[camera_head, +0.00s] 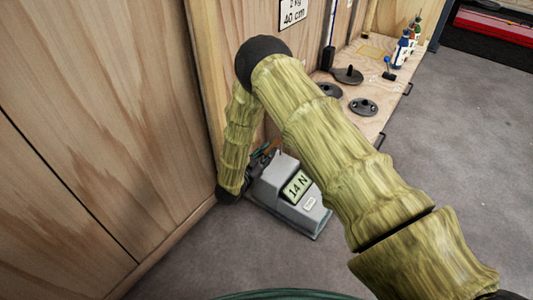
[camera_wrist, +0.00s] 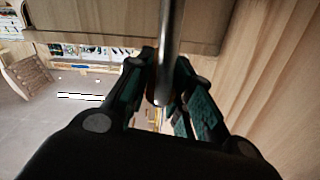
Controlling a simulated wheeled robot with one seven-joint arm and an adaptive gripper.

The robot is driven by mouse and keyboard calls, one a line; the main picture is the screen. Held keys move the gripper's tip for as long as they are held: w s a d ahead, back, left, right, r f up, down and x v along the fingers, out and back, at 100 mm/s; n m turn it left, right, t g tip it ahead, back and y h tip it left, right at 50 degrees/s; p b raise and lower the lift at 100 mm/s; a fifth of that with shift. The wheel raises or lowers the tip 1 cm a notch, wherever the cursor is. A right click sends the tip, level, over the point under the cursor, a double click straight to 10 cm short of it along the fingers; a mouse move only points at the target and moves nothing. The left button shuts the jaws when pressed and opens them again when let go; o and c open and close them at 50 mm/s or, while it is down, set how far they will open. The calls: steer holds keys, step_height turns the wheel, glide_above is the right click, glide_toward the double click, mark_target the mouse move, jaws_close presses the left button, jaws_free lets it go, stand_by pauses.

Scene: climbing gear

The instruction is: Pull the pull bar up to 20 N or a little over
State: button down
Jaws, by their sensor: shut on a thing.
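The force gauge (camera_head: 285,205) is a grey box on the floor against the wooden wall. Its display (camera_head: 297,186) reads 14 N. In the wrist view, the pull bar (camera_wrist: 171,38) is a grey metal rod running down between the dark green fingers of my gripper (camera_wrist: 164,75). My gripper is shut on this bar. In the head view, only a little of my gripper (camera_head: 262,153) shows, just above the back of the gauge. My arm hides most of the bar and the grip there.
A wooden bench (camera_head: 392,97) stands behind, with dark weight discs (camera_head: 364,106), a blue-handled tool (camera_head: 388,70) and bottles (camera_head: 403,48). A wooden wall (camera_head: 95,110) is close on the left. Grey floor (camera_head: 460,150) at the right is clear.

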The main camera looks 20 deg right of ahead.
steer(key=shift+d+r+p, duration=0.15)
steer(key=shift+r+p, duration=1.5)
steer(key=shift+r, duration=0.35)
stand_by(1.5)
steer(key=shift+f, duration=0.35)
stand_by(0.3)
steer(key=shift+s+f+b, duration=0.1)
steer(key=shift+f+b, duration=0.85)
steer(key=shift+f, duration=0.85)
steer(key=c, duration=1.2)
jaws_free()
steer(key=shift+s+a, duration=0.25)
steer(key=shift+a, duration=0.25)
steer(key=v, duration=1.1)
